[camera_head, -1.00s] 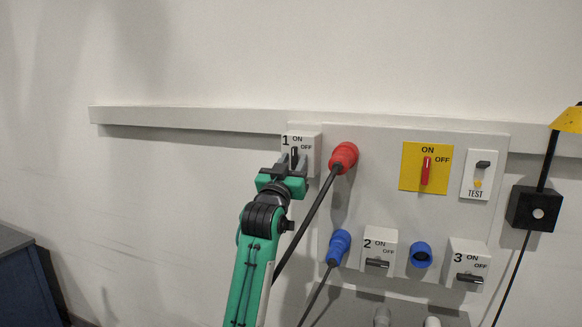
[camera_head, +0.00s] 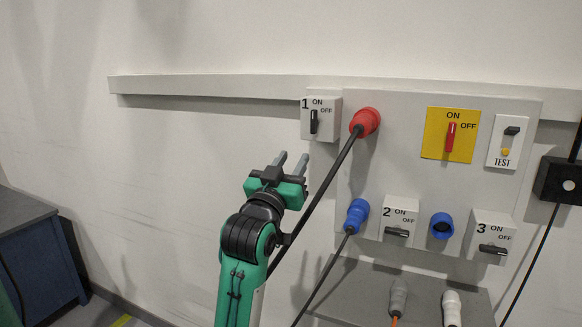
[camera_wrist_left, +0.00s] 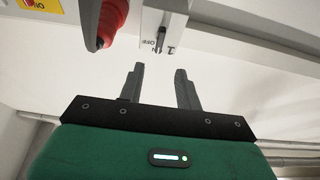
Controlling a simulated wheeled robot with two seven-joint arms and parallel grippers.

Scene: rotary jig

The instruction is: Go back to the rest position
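My left gripper (camera_head: 291,162) is in the middle of the head view, in front of the wall, below and left of switch box 1 (camera_head: 321,119). Its two grey fingers are apart with nothing between them, and they do not touch the box. In the left wrist view the open fingers (camera_wrist_left: 159,84) point toward switch box 1 (camera_wrist_left: 158,30), whose black lever is near the top. The box's black lever (camera_head: 314,121) stands upright in the head view. My right gripper is in neither view.
A red plug (camera_head: 365,121) with a black cable runs down close beside my left gripper. The panel (camera_head: 390,150) holds a blue plug (camera_head: 357,214), switch box 2 (camera_head: 399,219), switch box 3 (camera_head: 489,237) and a yellow main switch (camera_head: 450,135). A blue cabinet (camera_head: 40,262) stands at lower left.

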